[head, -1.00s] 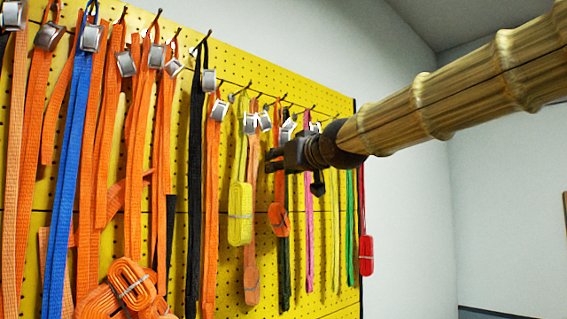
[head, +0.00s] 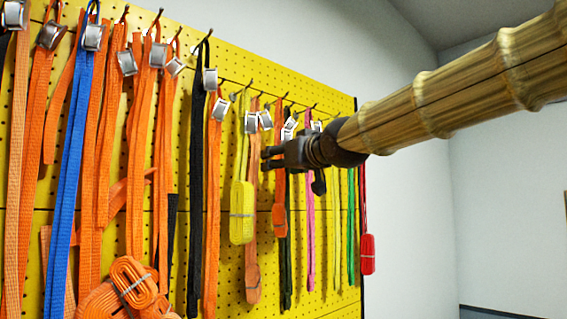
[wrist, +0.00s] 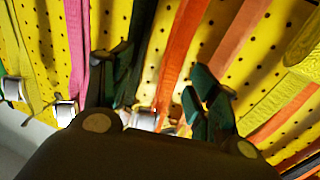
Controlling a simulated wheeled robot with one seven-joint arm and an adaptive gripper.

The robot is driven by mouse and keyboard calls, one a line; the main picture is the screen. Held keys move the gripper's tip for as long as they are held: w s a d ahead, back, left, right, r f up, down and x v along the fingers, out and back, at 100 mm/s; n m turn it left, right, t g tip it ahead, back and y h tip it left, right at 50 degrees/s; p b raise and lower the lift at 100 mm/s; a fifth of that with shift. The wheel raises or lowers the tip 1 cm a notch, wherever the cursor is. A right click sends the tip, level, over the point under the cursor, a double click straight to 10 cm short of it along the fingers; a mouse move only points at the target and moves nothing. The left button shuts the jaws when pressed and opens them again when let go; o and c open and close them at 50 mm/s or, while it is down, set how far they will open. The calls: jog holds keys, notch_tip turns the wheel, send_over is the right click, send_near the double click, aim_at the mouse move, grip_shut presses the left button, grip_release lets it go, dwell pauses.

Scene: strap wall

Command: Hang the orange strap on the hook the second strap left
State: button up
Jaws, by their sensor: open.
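Several orange straps hang on the yellow pegboard; which one the task means cannot be told. One orange strap with a bundled lower end (head: 280,218) hangs just behind my gripper (head: 265,159). My gripper is open and close to the board, left of my arm. In the wrist view, an orange strap (wrist: 177,58) passes between the two dark fingers of my gripper (wrist: 160,72); whether they touch it cannot be told. The hooks near my gripper are small and partly hidden, so I cannot tell which hook the second strap left.
A black strap (head: 195,190), a yellow strap (head: 241,212) and a blue strap (head: 68,170) hang to the left. Pink (head: 310,215), green (head: 350,225) and red (head: 367,253) straps hang to the right. A coiled orange bundle (head: 133,285) is low at left. The white wall is clear.

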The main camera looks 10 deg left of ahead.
aim_at(283, 121)
notch_tip(283, 121, up, 10)
jog(key=shift+f, duration=0.1)
dwell(0.4)
